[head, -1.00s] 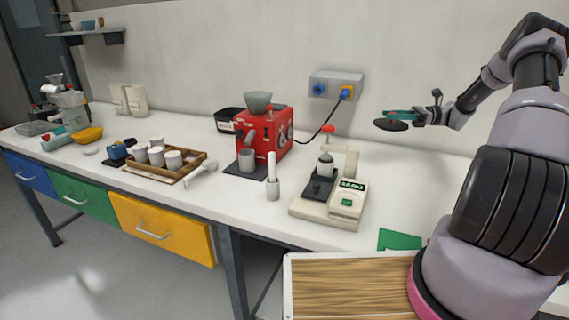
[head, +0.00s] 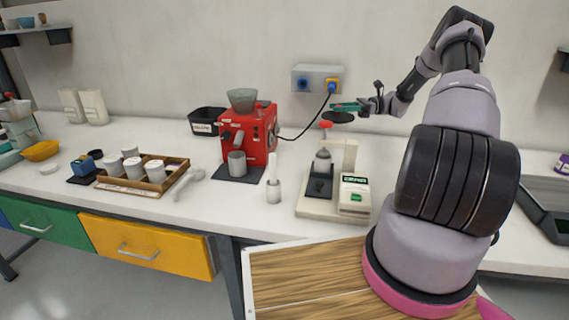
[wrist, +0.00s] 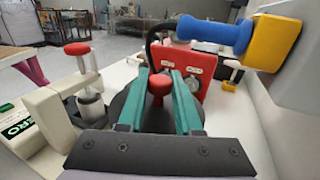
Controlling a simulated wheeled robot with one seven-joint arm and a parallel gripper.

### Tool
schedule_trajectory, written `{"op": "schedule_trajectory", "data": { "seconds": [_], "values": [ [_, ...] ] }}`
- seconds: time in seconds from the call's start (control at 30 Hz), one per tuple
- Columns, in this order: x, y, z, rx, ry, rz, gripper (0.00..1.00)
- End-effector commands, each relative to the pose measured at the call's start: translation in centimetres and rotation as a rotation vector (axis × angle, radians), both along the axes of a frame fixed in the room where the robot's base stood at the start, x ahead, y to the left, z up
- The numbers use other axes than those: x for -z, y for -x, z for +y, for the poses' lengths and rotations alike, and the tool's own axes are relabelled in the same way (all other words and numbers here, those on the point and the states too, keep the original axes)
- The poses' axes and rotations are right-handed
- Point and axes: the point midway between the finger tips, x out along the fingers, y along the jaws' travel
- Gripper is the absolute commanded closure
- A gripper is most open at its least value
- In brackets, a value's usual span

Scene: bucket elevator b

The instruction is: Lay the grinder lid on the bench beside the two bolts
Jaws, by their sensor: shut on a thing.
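My gripper (head: 345,106) is in the air above the back of the bench, near the wall and below the socket box. Its teal fingers (wrist: 160,98) are shut on the red knob (wrist: 158,82) of a dark round lid. The lid (head: 338,117) hangs under the fingers in the head view; in the wrist view the fingers partly hide it. The red grinder (head: 249,134) stands to the left with a grey hopper on top; its red body (wrist: 187,62) also shows in the wrist view. I cannot make out the two bolts in either view.
A cream press-like device (head: 337,193) with a red knob stands in front of the gripper. A socket box (head: 317,77) with blue and yellow plugs is on the wall. A wooden tray (head: 180,177) of white cups lies left. The bench (head: 425,150) looks clear behind my arm.

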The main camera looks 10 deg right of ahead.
Motion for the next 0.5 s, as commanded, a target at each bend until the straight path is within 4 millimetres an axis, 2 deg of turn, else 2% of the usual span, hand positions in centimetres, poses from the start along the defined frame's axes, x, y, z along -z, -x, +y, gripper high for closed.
{"op": "schedule_trajectory", "data": {
  "seconds": [0.27,0.5],
  "values": [
    [4.4,0.0,0.1,-0.001,-0.002,0.002,1.0],
    [9.4,0.0,0.1,-0.001,-0.003,0.002,1.0]
  ]
}}
